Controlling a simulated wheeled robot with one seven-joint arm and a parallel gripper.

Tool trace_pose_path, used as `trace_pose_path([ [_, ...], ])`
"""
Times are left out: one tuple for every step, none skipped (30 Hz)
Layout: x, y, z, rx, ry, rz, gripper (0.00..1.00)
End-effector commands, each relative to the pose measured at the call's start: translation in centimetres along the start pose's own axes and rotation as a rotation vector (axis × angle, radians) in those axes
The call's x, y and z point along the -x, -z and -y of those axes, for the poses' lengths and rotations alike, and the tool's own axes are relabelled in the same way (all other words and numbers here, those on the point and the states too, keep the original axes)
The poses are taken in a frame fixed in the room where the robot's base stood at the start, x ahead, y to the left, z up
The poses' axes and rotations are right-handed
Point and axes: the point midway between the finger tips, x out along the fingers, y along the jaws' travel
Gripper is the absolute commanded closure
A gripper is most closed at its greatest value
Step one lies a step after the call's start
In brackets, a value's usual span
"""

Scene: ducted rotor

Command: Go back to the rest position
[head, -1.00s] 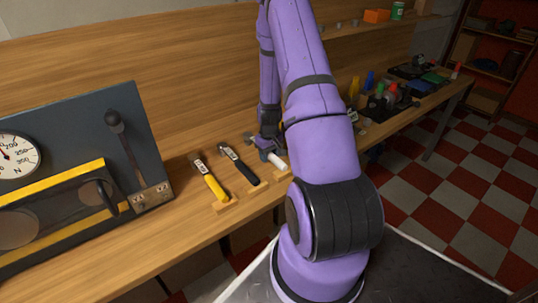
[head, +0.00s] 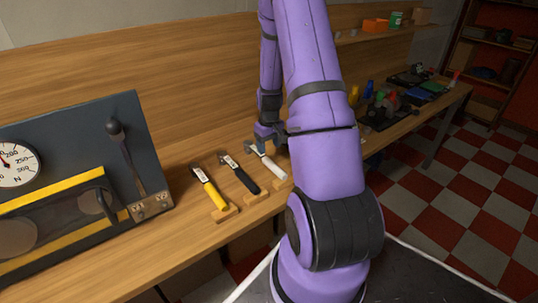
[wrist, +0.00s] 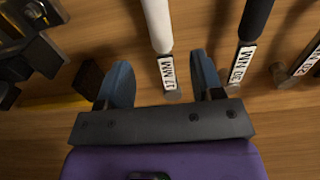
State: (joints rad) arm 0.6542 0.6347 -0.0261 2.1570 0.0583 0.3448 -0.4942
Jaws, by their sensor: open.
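The black one shows at the right in the wrist view (wrist: 256,22).
A dark panel (head: 75,130) with a dial gauge (head: 14,165) and a lever stands at the left. Dark objects and bottles (head: 385,105) are on the bench at the right. A shelf with an orange box (head: 375,25) is above. Checkered floor (head: 455,205) is open at the right.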

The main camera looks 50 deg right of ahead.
Motion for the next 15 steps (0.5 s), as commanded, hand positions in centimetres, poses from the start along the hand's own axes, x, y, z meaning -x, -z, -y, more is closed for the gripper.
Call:
trace_pose_path([
  [0.7,0.0,0.0,0.000,-0.001,-0.001,0.39],
  [1.0,0.0,0.0,0.000,0.000,-0.001,0.39],
  [1.3,0.1,0.0,0.000,-0.001,-0.002,0.39],
  [1.5,0.0,0.0,0.000,-0.001,-0.001,0.39],
  [1.7,0.0,0.0,0.000,0.000,-0.001,0.39],
  [1.9,0.0,0.0,0.000,0.000,0.000,0.39],
  [2.0,0.0,0.0,0.000,0.000,0.001,0.39],
  [2.0,0.0,0.0,0.000,0.000,0.001,0.39],
  [2.1,0.0,0.0,0.000,0.001,0.001,0.39],
  [2.1,0.0,0.0,0.000,0.001,0.001,0.39],
  [2.1,0.0,0.0,0.000,0.001,0.001,0.39],
  [2.1,0.0,0.0,0.000,0.001,0.001,0.39],
  [2.1,0.0,0.0,0.000,0.001,0.001,0.39],
  [2.1,0.0,0.0,0.000,0.001,0.001,0.39],
  [2.2,0.0,0.0,0.000,0.000,0.001,0.39],
])
